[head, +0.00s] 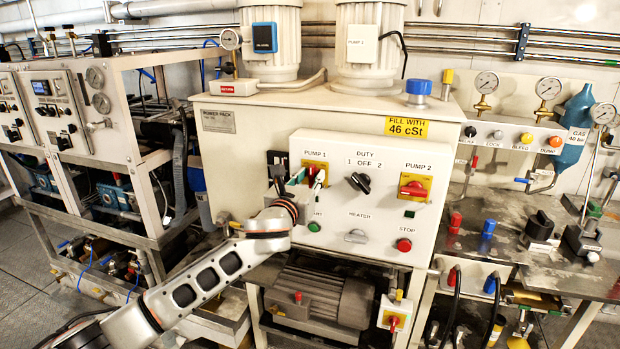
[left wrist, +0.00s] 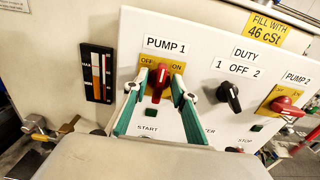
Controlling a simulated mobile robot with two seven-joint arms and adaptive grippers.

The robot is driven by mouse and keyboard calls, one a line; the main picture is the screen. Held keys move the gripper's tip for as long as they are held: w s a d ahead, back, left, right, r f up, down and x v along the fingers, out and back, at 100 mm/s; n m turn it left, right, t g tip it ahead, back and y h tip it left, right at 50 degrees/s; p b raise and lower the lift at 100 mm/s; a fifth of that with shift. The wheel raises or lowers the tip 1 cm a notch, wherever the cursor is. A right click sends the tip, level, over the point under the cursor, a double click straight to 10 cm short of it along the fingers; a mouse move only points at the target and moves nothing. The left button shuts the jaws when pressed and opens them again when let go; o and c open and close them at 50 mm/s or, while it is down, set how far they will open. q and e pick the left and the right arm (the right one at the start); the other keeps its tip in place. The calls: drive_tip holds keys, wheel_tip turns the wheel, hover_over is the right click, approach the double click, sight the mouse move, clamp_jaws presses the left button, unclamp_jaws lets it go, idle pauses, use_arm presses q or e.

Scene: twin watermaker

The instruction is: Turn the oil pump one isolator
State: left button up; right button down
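The pump 1 isolator is a red handle on a yellow plate under the PUMP 1 label, at the left of the white panel. In the left wrist view its handle (left wrist: 159,84) stands nearly upright, with OFF and ON marked above it. In the head view its yellow plate (head: 313,164) is partly hidden by my gripper. My left gripper (head: 308,181) is at the panel, its green-edged fingers (left wrist: 158,80) spread on either side of the handle. Gaps show between the handle and both fingers. My right gripper is not in view.
The black DUTY knob (head: 359,182) and the red PUMP 2 isolator (head: 413,189) are to the right on the same panel. The green START button (head: 314,227) is just below the gripper. A dark level gauge (left wrist: 98,74) is left of the panel.

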use_arm(q)
clamp_jaws()
